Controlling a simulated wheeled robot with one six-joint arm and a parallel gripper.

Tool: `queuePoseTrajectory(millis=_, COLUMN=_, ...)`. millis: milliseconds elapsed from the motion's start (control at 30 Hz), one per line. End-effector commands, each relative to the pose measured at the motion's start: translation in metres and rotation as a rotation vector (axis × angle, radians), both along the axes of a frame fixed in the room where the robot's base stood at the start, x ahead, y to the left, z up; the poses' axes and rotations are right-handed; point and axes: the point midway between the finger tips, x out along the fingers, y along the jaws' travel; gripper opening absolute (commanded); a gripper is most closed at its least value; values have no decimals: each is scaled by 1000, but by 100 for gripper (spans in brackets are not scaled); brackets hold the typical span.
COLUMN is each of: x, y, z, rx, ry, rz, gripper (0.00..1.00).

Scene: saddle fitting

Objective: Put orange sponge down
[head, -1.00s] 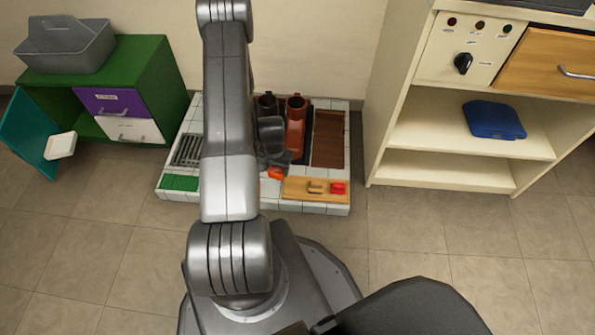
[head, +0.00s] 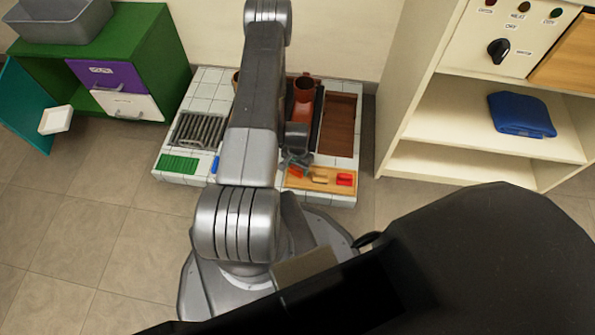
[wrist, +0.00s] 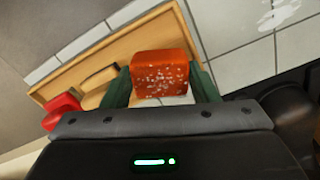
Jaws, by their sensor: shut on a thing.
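The orange sponge (wrist: 160,72), speckled with pale spots, is between the two dark green fingers of my gripper (wrist: 161,86) in the wrist view. My gripper is shut on it. In the head view the sponge (head: 296,172) is small and partly covered by my gripper (head: 296,163), at the left end of a shallow wooden tray (head: 331,188). The tray also shows in the wrist view (wrist: 101,54), behind the sponge. I cannot tell whether the sponge touches the tray.
A tan item (head: 319,179) and a red item (head: 344,180) occupy the tray's middle and right. White tiles (wrist: 225,25) with a whitish patch lie beside it. A green pad (head: 178,164), a blue item (head: 215,164), a rack (head: 199,129) and reddish pipe (head: 302,100) share the tiled platform.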

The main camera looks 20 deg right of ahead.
Motion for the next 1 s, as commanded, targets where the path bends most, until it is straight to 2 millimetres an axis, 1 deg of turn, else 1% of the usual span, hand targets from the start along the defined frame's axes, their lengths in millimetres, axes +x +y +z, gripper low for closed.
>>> queuePoseTrajectory(millis=33, x=-1, y=0, z=-12, rx=1, ry=2, rz=0, gripper=29)
queuePoseTrajectory(millis=100, x=-1, y=0, z=-22, rx=1, ry=2, rz=0, gripper=29)
queuePoseTrajectory(millis=167, x=-1, y=0, z=-27, rx=1, ry=1, rz=0, gripper=29)
queuePoseTrajectory(millis=400, x=0, y=0, z=-27, rx=1, ry=1, rz=1, gripper=29)
queuePoseTrajectory(millis=533, x=0, y=0, z=-31, rx=1, ry=1, rz=1, gripper=29)
queuePoseTrajectory(millis=567, x=0, y=0, z=-30, rx=1, ry=1, rz=1, gripper=57)
queuePoseTrajectory(millis=600, x=0, y=0, z=-29, rx=1, ry=1, rz=1, gripper=65)
queuePoseTrajectory(millis=667, x=0, y=0, z=-29, rx=1, ry=1, rz=1, gripper=75)
queuePoseTrajectory(millis=1000, x=0, y=0, z=-26, rx=1, ry=1, rz=1, gripper=75)
